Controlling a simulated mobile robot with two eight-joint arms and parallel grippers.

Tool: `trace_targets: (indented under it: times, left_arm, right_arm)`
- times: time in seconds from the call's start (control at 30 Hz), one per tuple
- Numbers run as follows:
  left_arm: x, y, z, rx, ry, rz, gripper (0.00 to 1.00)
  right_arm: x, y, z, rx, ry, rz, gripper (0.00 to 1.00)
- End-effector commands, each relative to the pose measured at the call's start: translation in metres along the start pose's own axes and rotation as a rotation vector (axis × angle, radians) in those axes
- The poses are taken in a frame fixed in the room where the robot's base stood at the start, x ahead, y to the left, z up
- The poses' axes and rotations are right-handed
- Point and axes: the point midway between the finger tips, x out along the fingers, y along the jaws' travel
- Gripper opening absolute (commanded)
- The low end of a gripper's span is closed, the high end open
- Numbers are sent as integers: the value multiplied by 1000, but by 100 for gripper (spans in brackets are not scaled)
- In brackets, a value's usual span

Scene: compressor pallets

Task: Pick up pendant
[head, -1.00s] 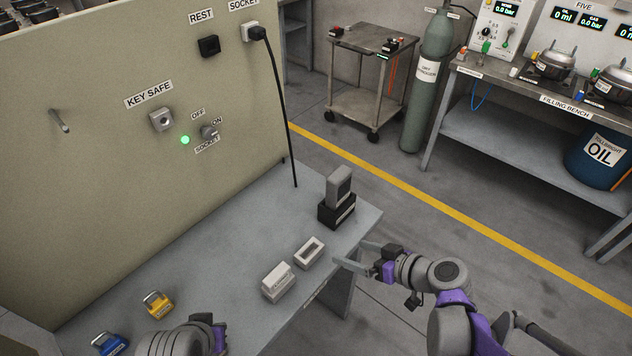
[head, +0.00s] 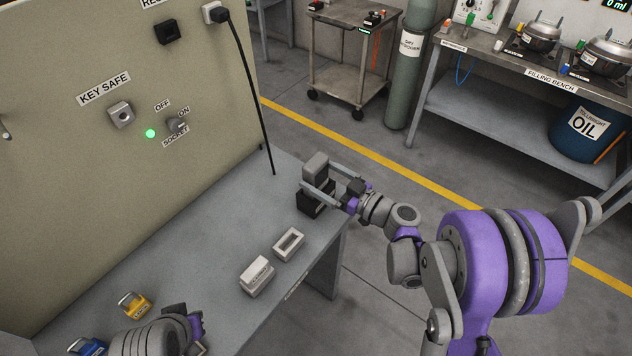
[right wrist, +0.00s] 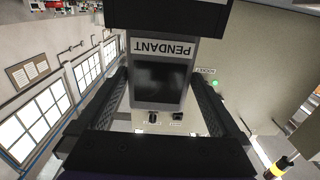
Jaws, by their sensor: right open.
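The grey pendant (head: 315,166) stands upright in a black holder (head: 311,206) at the table's far right corner. My right gripper (head: 318,177) reaches in from the right with its fingers open, one on each side of the pendant. In the right wrist view the pendant (right wrist: 160,80), with its dark screen and upside-down PENDANT label, sits between the two fingers, with a gap visible beside it. Contact is not clear. My left gripper (head: 195,335) is at the bottom left, partly hidden by its own wrist; its jaws cannot be made out.
Two small pale boxes, one open-topped (head: 289,244) and one labelled (head: 257,277), stand nearer on the table (head: 220,215). A yellow padlock (head: 134,304) and a blue padlock (head: 88,346) lie at left. A black cable (head: 252,100) hangs from the panel (head: 60,150) behind the pendant.

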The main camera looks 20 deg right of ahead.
Motion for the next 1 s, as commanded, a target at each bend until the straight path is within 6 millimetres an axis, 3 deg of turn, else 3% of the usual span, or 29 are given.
trace_targets:
  times: [0.3,0.53,1.0]
  left_arm:
    - [-9,0,-9,0,7,0,0]
    - [-8,0,-8,0,7,0,0]
    - [-8,0,-8,0,7,0,0]
  right_arm:
    - [44,1,-2,0,1,-4,100]
    - [47,1,-1,0,0,0,100]
    - [47,1,-1,0,-1,-1,17]
